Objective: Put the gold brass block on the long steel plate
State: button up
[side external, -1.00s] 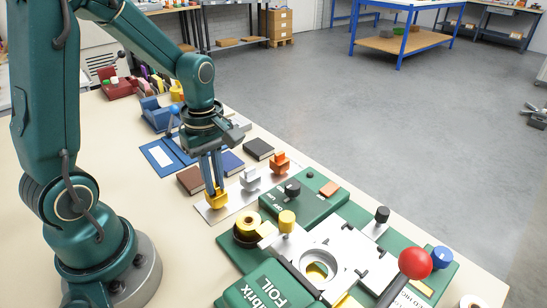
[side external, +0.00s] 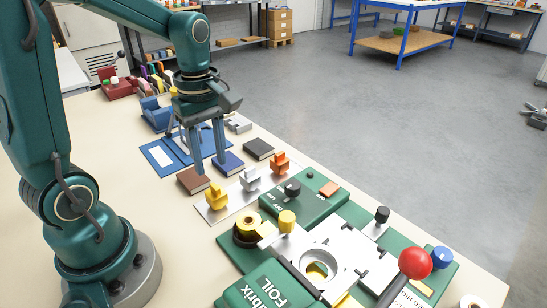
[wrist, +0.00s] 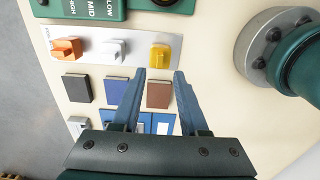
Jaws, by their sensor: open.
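The gold brass block (side external: 216,197) stands upright on the near left end of the long steel plate (side external: 233,201). In the wrist view the gold block (wrist: 160,56) sits at the right end of the plate (wrist: 137,58). A silver block (side external: 250,180) and a copper-coloured block (side external: 280,163) stand in line with it on the same plate. My gripper (side external: 209,170) is open and empty, raised behind the gold block, over the small dark blocks. In the wrist view its fingertips (wrist: 158,72) point toward the gold block, apart from it.
Brown (side external: 193,181), blue (side external: 228,164) and black (side external: 259,149) flat blocks lie behind the plate. A green control box (side external: 305,204) and a green foil press with a red-knobbed lever (side external: 415,264) stand in front. The table is bare at left.

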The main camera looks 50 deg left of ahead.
aim_at(215, 186)
notch_tip(215, 186, up, 6)
jog(key=s+d+m+t, duration=0.5)
jog(key=s+d+m, duration=0.1)
jog(key=m, duration=1.2)
jog(key=shift+d+f+t, duration=0.3)
jog(key=shift+d, duration=0.5)
